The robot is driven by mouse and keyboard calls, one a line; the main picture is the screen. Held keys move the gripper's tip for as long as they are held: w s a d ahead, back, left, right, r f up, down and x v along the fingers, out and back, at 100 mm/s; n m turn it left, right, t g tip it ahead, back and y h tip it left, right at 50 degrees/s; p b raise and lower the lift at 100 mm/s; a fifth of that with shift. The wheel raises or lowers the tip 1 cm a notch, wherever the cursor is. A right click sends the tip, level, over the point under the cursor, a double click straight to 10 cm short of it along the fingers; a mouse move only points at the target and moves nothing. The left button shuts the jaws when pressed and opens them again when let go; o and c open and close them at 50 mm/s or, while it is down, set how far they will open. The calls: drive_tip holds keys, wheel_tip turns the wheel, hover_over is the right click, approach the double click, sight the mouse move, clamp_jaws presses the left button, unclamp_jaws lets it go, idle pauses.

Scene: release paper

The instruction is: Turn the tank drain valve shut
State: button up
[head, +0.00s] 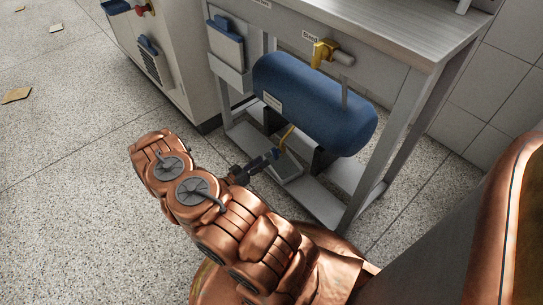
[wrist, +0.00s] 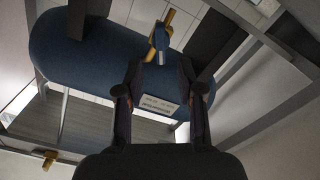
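The blue tank (head: 315,105) lies on its side under a steel bench. A thin brass drain pipe (head: 287,136) comes from its underside, with a small blue valve handle (head: 276,153) at its lower end. In the wrist view the blue handle (wrist: 161,38) sits beside the brass pipe (wrist: 168,20), against the tank (wrist: 75,55). My gripper (head: 266,160) is low beside the bench, close to the handle. In the wrist view my gripper (wrist: 161,65) is open, with its fingers apart and the handle just beyond the tips, roughly centred. Whether a finger touches it I cannot tell.
A brass valve (head: 323,53) is on the bench front above the tank. Bench legs (head: 378,150) and a lower frame (head: 315,200) surround the tank. A grey cabinet (head: 170,65) stands at left. Brown scraps (head: 16,95) lie on the open speckled floor.

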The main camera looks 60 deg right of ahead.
sight(276, 153)
drive_tip(key=shift+b+x, duration=0.95)
drive_tip(key=shift+x, duration=2)
drive_tip(key=shift+c, duration=0.4)
clamp_jaws()
